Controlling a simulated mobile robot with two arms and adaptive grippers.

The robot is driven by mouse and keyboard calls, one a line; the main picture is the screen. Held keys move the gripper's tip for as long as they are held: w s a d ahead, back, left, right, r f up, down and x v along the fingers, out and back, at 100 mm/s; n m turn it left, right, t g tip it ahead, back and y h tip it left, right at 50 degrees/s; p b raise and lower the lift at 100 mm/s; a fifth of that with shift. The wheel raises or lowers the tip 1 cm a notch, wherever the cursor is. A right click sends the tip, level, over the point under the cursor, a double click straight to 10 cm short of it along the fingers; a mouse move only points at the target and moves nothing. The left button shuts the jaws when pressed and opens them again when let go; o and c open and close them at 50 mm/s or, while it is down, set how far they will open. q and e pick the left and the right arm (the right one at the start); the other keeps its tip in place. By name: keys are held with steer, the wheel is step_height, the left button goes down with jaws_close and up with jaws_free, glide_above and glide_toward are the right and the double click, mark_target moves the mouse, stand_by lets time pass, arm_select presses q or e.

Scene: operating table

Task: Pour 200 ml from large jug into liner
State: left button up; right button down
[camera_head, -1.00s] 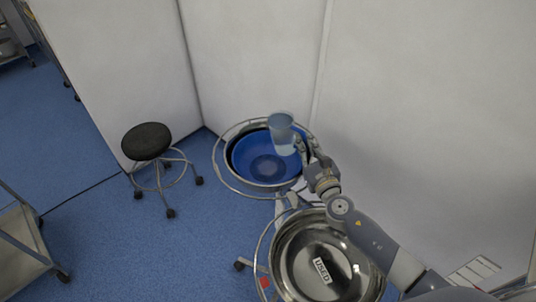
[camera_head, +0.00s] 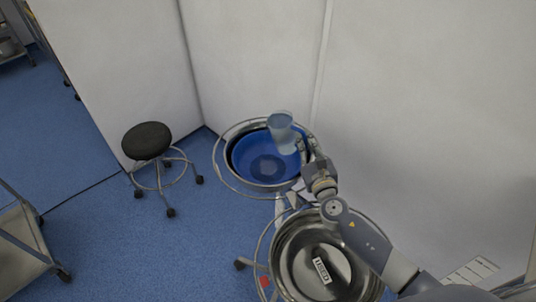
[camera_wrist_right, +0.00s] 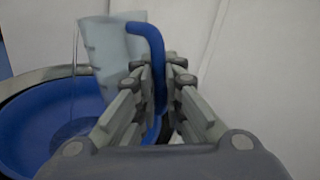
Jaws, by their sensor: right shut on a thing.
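The large jug, a translucent pale-blue jug (camera_head: 281,130), is tilted above the blue liner (camera_head: 245,155). The liner sits in a metal basin on a ring stand. My right gripper (camera_head: 303,146) is shut on the jug's blue handle, which shows between the fingers in the right wrist view (camera_wrist_right: 146,36). There the jug body (camera_wrist_right: 103,50) leans left over the liner (camera_wrist_right: 25,120). A thin clear stream falls from its lip into the liner. The liquid levels are hard to read. My left gripper is not in view.
A second metal basin (camera_head: 290,262) with a "USED" label stands in front, under my right arm. A black stool (camera_head: 147,140) is at the left. White wall panels (camera_head: 260,60) stand close behind the stand. Blue floor (camera_head: 150,250) is free at the left.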

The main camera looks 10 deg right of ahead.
steer(key=shift+d+r+n+t+h+p, duration=0.1)
steer(key=shift+r+n+t+h+p, duration=0.45)
steer(key=shift+n, duration=0.45)
stand_by(3.6)
steer(key=shift+r+n+t+h, duration=0.25)
steer(key=shift+n+t+h, duration=0.1)
steer(key=shift+n+h, duration=0.3)
stand_by(2.8)
